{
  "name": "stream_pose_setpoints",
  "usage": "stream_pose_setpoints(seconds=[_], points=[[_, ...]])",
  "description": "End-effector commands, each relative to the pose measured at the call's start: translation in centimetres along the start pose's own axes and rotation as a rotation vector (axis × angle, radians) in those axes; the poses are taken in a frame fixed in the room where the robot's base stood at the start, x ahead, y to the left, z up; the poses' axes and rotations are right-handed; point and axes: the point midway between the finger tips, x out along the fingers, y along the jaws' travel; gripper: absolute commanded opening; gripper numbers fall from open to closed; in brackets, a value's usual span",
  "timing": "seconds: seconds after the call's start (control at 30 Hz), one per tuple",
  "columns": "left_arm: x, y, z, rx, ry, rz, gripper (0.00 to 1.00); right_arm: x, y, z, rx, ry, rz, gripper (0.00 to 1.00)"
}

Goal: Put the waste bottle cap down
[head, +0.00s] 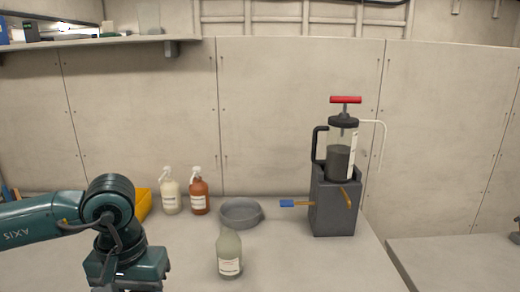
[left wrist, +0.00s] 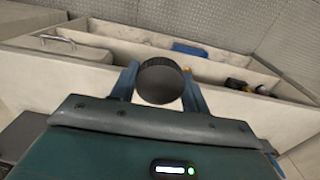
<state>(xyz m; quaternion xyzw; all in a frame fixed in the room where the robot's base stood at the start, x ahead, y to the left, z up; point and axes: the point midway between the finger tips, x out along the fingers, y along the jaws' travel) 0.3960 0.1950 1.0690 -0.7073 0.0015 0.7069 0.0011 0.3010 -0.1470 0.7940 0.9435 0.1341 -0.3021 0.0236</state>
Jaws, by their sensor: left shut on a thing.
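The waste bottle cap (left wrist: 160,82), a dark round ribbed disc, sits between the two blue fingers of my left gripper (left wrist: 160,90) in the left wrist view. My right gripper is in neither view.
A shallow round grey dish (head: 240,213) sits behind the bottle. Two spray bottles (head: 170,193) (head: 199,193) stand left of it, near a yellow bin (head: 143,204). Bare bench (head: 300,265) lies front right.

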Motion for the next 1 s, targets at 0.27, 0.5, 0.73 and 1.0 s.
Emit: stream_pose_setpoints(seconds=[0.27,0.5,0.73,1.0], points=[[5.7,0.1,0.2,-0.002,-0.006,0.001,0.14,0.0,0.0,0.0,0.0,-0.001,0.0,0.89],[6.5,0.0,0.1,-0.004,0.001,0.0,0.14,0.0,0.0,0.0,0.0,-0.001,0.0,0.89],[6.1,0.5,0.1,0.02,0.001,0.001,0.14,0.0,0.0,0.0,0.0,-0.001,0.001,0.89],[2.7,5.4,-0.1,0.269,0.003,0.001,0.14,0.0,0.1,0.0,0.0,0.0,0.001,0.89]])
